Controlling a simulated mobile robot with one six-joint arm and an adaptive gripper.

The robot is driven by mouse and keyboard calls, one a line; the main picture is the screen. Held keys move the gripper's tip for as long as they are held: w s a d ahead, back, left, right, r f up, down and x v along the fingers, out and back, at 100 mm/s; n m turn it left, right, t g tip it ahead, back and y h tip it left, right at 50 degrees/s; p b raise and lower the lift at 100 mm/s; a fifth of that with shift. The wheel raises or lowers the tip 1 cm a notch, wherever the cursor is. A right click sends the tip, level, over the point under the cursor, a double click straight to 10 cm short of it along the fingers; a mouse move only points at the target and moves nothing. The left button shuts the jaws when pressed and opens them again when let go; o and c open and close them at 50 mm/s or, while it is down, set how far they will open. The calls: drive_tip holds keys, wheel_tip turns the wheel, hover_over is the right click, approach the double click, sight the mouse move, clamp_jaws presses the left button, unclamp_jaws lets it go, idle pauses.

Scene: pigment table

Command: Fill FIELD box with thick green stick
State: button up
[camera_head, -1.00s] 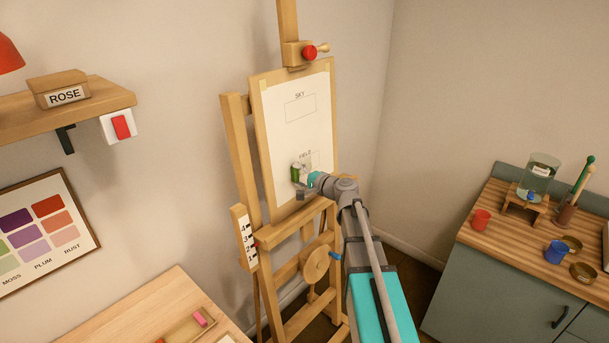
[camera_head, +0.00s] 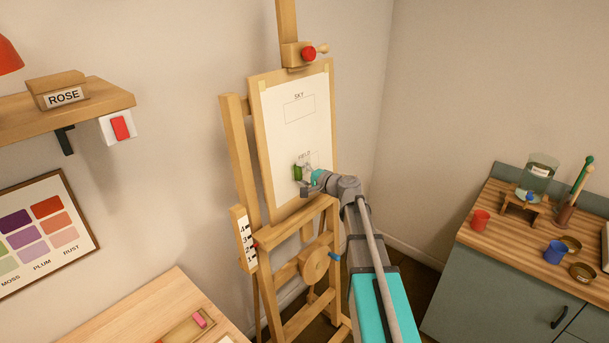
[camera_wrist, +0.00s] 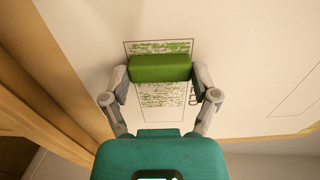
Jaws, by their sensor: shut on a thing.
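My gripper (camera_wrist: 160,78) is shut on the thick green stick (camera_wrist: 160,68), which lies crosswise between its two fingers. The stick is at the paper (camera_head: 281,140) on the easel; I cannot tell whether it touches. In the wrist view the FIELD box (camera_wrist: 137,92) holds patchy green strokes on both sides of the stick, with pale gaps between them. The stick covers the middle of the box. In the head view my gripper (camera_head: 307,180) and the green stick (camera_head: 298,172) hide much of the box. The SKY box (camera_head: 300,109) above is blank.
The wooden easel (camera_head: 236,150) frames the paper, with a red-knobbed clamp (camera_head: 309,53) at its top. A wooden table (camera_head: 165,300) with a pink stick (camera_head: 200,319) is at lower left. A cabinet with cups and a jar (camera_head: 539,175) stands at right.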

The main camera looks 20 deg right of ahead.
sight(318, 158)
drive_tip(key=shift+w+d, duration=0.15)
drive_tip(key=shift+d, duration=0.2)
idle(0.3)
drive_tip(key=shift+w+d, duration=0.8)
drive_tip(key=shift+d, duration=0.25)
drive_tip(key=shift+w+d, duration=0.1)
drive_tip(key=shift+w+d, duration=0.35)
drive_tip(key=shift+d, duration=0.2)
drive_tip(key=shift+w+d, duration=0.3)
drive_tip(key=shift+d, duration=0.2)
drive_tip(key=shift+d, duration=0.1)
drive_tip(key=shift+w+d, duration=0.75)
drive_tip(key=shift+d, duration=0.25)
drive_tip(key=shift+w, duration=0.1)
drive_tip(key=shift+w+d, duration=0.35)
drive_tip(key=shift+d, duration=0.25)
drive_tip(key=shift+w+d, duration=0.3)
drive_tip(key=shift+d, duration=0.3)
